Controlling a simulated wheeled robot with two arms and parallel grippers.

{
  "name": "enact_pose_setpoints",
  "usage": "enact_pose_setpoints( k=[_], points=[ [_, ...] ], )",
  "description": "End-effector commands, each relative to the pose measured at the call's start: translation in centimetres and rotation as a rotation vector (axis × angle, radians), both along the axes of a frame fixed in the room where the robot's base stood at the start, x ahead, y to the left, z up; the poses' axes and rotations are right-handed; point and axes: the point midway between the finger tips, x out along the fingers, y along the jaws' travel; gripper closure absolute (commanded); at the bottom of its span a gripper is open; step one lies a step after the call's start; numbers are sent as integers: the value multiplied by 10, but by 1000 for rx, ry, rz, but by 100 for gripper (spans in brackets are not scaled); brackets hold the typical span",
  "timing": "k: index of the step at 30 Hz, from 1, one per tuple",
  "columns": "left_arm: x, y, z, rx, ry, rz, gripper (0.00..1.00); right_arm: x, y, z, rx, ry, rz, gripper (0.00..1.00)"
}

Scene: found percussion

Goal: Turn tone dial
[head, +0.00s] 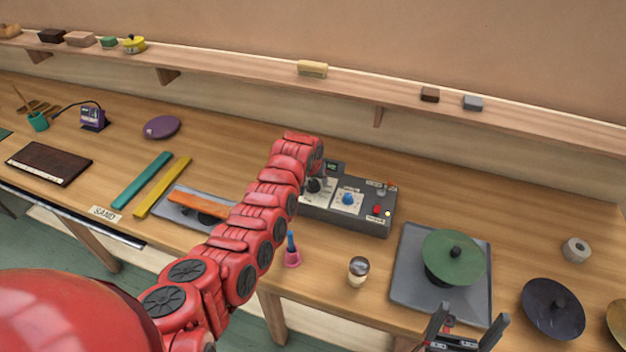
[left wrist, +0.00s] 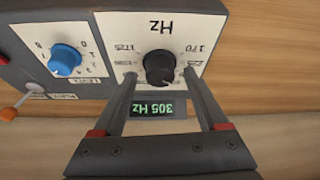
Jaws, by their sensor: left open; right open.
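The grey tone box (head: 365,222) stands on the bench. Its black Hz dial (left wrist: 159,68) sits on a white scale plate, and it also shows in the head view (head: 314,186), partly covered by my left arm. The green display (left wrist: 158,108) reads 305 Hz, upside down in the left wrist view. A blue dial (left wrist: 65,60) sits beside the black one. My left gripper (left wrist: 160,73) is open, one finger on each side of the black dial, with small gaps visible. My right gripper (head: 468,325) is open and empty at the bench's front edge.
A green disc (head: 452,258) on a grey plate (head: 410,285) and a dark disc (head: 553,308) lie right of the box. A small shaker (head: 358,270) and a pink holder (head: 292,257) stand in front. A shelf (head: 230,66) runs behind.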

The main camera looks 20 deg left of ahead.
Motion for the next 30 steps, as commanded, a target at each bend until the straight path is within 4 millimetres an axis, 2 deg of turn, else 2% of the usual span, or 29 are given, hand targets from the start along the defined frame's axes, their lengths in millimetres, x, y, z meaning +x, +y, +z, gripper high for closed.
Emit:
enact_pose_setpoints(
  k=[8,21,30],
  points=[
    [0,0,-1,0,-1,0,24,0,0,0,0,0,0,7],
    [0,0,-1,0,0,0,100,0,0,0,0,0,0,7],
    [0,1,-3,0,1,-29,100,0,0,-4,0,0,0,7]
  ],
)
